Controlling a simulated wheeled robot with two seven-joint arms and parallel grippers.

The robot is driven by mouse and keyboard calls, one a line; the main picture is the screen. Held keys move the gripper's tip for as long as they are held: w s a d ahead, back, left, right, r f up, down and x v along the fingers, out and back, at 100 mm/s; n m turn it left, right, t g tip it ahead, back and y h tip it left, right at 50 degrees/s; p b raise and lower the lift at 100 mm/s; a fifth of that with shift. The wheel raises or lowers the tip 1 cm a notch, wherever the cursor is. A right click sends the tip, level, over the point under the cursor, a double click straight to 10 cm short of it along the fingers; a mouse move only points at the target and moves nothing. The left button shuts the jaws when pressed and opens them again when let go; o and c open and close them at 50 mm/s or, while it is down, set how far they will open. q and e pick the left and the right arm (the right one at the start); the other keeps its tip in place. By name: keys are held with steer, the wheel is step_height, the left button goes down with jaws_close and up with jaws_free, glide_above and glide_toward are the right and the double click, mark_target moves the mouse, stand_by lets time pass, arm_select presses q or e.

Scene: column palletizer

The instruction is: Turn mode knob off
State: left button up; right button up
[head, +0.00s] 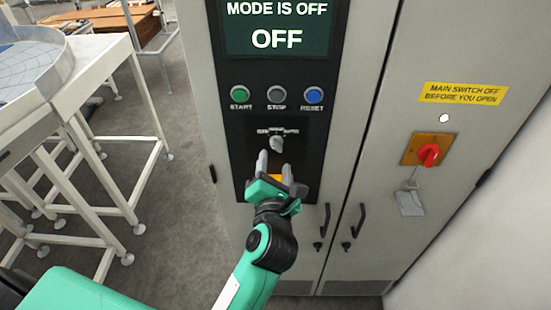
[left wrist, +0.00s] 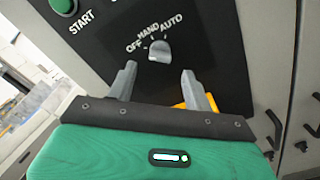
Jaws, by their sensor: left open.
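The mode knob (head: 276,145) is a small grey knob on the black control panel of the cabinet, below the coloured buttons. In the left wrist view the knob (left wrist: 159,51) sits below the labels OFF, HAND and AUTO, and its exact pointing is hard to tell. The screen (head: 277,27) above reads "MODE IS OFF" and "OFF". My left gripper (head: 274,164) is open just below the knob. In the left wrist view its two fingers (left wrist: 160,85) are spread, with the knob ahead of them and apart from them. My right gripper is not in view.
Start (head: 240,94), stop (head: 277,94) and reset (head: 314,95) buttons sit above the knob. A red main switch (head: 429,154) is on the right cabinet door. Door handles (head: 325,219) are lower down. A white conveyor frame (head: 120,130) stands to the left.

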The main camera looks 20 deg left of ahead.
arm_select(q)
steer(key=b+v, duration=0.2)
steer(key=v, duration=0.6)
steer(key=shift+b, duration=0.35)
